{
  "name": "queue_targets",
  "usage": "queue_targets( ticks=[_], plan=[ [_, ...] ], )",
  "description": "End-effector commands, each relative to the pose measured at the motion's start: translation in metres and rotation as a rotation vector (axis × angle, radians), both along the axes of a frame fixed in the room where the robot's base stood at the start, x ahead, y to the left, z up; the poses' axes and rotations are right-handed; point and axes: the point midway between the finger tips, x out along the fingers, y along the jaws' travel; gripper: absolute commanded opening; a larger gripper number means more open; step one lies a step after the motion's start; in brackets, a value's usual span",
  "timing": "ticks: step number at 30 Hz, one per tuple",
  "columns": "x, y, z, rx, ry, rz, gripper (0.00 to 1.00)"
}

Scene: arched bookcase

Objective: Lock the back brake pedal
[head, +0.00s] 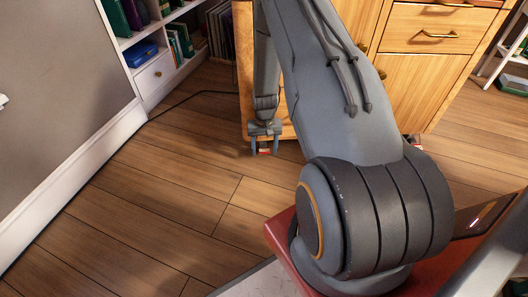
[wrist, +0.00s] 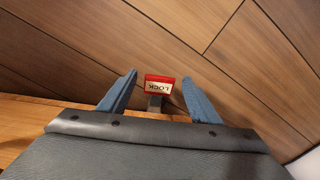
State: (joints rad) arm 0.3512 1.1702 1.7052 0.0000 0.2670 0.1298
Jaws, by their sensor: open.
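The brake pedal (wrist: 159,80) is a small red tab with a pale plate marked LOCK, upside down in the wrist view. It sits on a short dark stem near the floor, at the lower edge of the wooden cabinet. In the head view the red and white pedal (head: 263,151) shows just below my gripper. My gripper (wrist: 158,92) is open, with one blue finger on each side of the pedal in the wrist view. It also shows in the head view (head: 264,146), pointing down beside the cabinet's corner. Whether the fingers touch the pedal I cannot tell.
The wooden cabinet (head: 405,66) with drawers stands behind my arm. A white bookcase (head: 160,50) with books is at the back left, beside a grey wall panel (head: 62,80). A dark cable (head: 190,98) lies on the floor. The wooden floor (head: 150,190) at left is clear.

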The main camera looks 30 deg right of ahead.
Motion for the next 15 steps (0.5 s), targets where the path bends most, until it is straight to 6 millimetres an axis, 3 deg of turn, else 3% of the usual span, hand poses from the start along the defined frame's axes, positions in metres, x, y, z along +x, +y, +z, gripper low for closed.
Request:
queue_targets(
  ticks=[10,15],
  plan=[
    [0.0003,-0.0002,-0.0082,0.000,-0.001,0.000,0.58],
    [0.0004,-0.0001,-0.0082,0.000,-0.001,0.000,0.29]
  ],
)
